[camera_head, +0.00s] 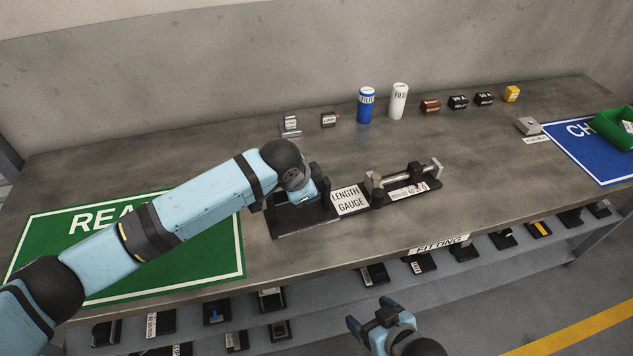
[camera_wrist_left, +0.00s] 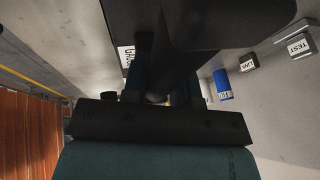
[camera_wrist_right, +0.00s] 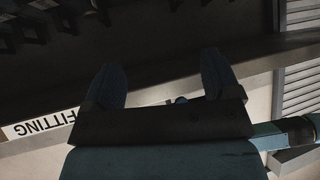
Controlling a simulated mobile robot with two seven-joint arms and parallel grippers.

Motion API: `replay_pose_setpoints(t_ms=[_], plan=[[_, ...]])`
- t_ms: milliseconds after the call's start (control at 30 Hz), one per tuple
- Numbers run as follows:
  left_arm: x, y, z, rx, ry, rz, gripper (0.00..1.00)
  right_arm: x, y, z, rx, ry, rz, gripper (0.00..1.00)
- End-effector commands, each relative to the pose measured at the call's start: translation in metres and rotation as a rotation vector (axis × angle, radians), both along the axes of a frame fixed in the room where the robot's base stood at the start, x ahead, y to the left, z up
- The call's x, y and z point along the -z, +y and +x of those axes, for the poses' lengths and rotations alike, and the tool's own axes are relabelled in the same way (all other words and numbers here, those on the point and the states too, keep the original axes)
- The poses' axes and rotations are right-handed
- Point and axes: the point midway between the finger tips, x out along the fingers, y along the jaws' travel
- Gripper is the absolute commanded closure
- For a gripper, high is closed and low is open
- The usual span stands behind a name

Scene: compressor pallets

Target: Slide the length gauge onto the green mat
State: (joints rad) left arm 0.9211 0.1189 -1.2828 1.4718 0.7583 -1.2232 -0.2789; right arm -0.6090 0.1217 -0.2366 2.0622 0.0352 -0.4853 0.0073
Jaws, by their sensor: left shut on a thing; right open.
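The length gauge (camera_head: 350,200) is a long black fixture with a white label and a metal measuring part at its right end. It lies on the bench to the right of the green mat (camera_head: 228,262), apart from it. My left gripper (camera_head: 305,198) is at the gauge's left end and is shut on it; the arm hides part of the grip. In the left wrist view the dark gauge body (camera_wrist_left: 200,25) fills the space past the fingers. My left arm covers part of the green mat. My right gripper (camera_head: 371,318) is open and empty in front of the bench, also in the right wrist view (camera_wrist_right: 165,85).
Behind the gauge stand a blue can (camera_head: 366,105), a white can (camera_head: 398,101) and several small blocks. A blue mat (camera_head: 605,165) with a green bin (camera_head: 617,130) is at the right. A shelf with several dark parts runs below the front edge. The bench between gauge and mat is clear.

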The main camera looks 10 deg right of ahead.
Motion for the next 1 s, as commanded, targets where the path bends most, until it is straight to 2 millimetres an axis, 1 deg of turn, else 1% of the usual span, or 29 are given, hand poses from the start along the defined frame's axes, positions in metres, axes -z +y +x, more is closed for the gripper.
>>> replay_pose_setpoints(t_ms=[33, 267, 533, 1000], plan=[[-0.003, 0.007, 0.001, -0.001, 0.001, 0.002, 1.0, -0.006, 0.0, 0.0, 0.003, 0.003, 0.002, 0.17], [-0.002, 0.03, 0.0, -0.003, 0.001, 0.002, 1.0, -0.012, -0.002, 0.001, 0.012, 0.009, 0.004, 0.17], [-0.001, 0.057, 0.0, -0.003, 0.001, 0.002, 1.0, -0.029, -0.002, 0.003, 0.002, -0.019, -0.008, 0.17], [0.0, 0.105, -0.001, -0.002, 0.002, 0.003, 1.0, -0.041, -0.006, -0.006, -0.018, -0.021, -0.035, 0.17]])
